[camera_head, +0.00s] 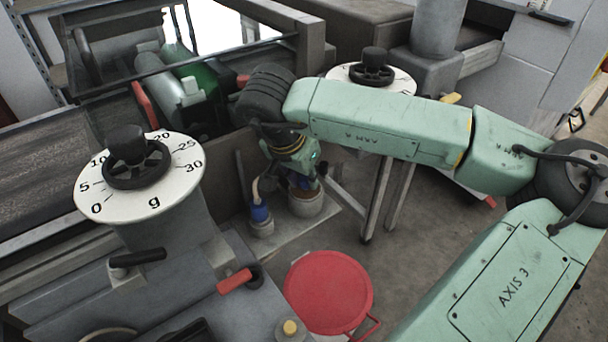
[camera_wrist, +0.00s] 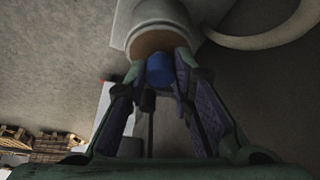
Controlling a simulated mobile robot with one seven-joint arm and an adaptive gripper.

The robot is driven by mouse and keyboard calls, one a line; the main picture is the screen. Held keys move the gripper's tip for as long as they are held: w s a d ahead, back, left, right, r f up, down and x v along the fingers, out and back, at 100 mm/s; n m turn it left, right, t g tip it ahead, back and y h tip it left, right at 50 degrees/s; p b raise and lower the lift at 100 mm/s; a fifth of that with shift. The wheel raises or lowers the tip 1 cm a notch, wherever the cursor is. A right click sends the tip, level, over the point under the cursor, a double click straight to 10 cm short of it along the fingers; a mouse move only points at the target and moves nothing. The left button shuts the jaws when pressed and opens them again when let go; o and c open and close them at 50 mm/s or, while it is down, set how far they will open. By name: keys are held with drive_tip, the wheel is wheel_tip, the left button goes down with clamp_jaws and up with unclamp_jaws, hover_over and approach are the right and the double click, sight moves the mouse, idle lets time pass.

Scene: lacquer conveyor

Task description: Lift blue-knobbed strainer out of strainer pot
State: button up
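The strainer's blue knob (camera_wrist: 160,70) shows between my fingertips in the wrist view. Below it is the grey strainer pot (camera_wrist: 150,12) with a brown top surface; the strainer's body cannot be made out. In the head view the pot (camera_head: 306,205) stands on a pale base, right under my gripper (camera_head: 303,184), which points down and hides most of the knob. In the wrist view my gripper's fingers (camera_wrist: 161,76) are on both sides of the knob, close to it. I cannot tell whether they press on it.
A smaller pot with a blue fitting (camera_head: 260,213) and a pale hose stands just left. A red round lid or bucket (camera_head: 328,292) is on the floor in front. A dial (camera_head: 140,175) on a grey machine stands left; frame legs (camera_head: 377,200) stand right.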

clamp_jaws()
drive_tip(key=shift+r, duration=0.15)
drive_tip(key=shift+r+p, duration=1.9)
drive_tip(key=shift+r, duration=1.7)
drive_tip(key=shift+r, duration=0.15)
wheel_tip(320, 180, up, 3)
drive_tip(key=shift+f+p, duration=0.15)
drive_tip(key=shift+p, duration=0.45)
